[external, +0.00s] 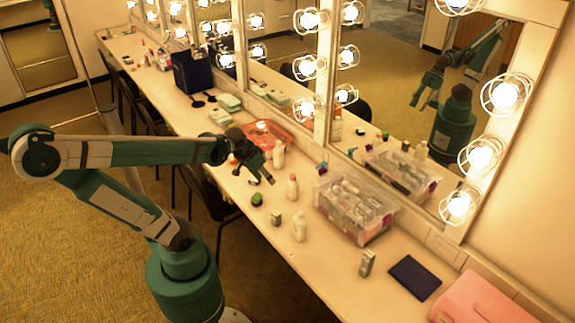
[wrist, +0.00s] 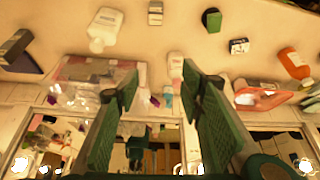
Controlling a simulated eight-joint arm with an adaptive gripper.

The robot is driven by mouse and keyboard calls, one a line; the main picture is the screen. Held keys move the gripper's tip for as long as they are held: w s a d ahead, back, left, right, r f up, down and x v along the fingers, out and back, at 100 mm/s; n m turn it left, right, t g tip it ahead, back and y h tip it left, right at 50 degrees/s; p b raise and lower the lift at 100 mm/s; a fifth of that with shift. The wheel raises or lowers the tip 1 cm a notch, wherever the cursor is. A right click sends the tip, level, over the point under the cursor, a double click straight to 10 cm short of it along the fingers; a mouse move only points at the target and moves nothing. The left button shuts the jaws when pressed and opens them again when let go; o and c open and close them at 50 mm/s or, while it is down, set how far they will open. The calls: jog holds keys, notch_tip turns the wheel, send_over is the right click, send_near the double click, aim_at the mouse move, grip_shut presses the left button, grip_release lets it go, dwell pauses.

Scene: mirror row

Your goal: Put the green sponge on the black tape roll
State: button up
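A small dark green block (external: 257,199), which looks like the green sponge, lies on the counter just in front of my gripper in the external view. I cannot tell whether something black lies under it. The wrist view shows a small black-and-white item (wrist: 239,46) beyond the right finger; I cannot tell whether it is the tape roll. I cannot clearly pick out a black tape roll in either view. My gripper (external: 262,180) is above the counter; in the wrist view its two green fingers (wrist: 168,55) are wide apart with nothing between them.
White bottles (external: 300,226) and a small box (external: 276,219) stand near the front edge. A clear bin (external: 355,207) stands to the right, by the mirror. A red tray (external: 284,136) lies behind my gripper. A dark book (external: 415,278) and a pink case (external: 478,298) lie far right.

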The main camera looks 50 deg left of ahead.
jog(key=s+d+r+m+t, duration=0.1)
jog(key=s+d+r, duration=0.2)
jog(key=d, duration=0.3)
jog(key=shift+s+r+t+h, duration=0.35)
jog(key=shift+s+t+h, duration=0.05)
jog(key=shift+d, duration=0.1)
dwell(1.0)
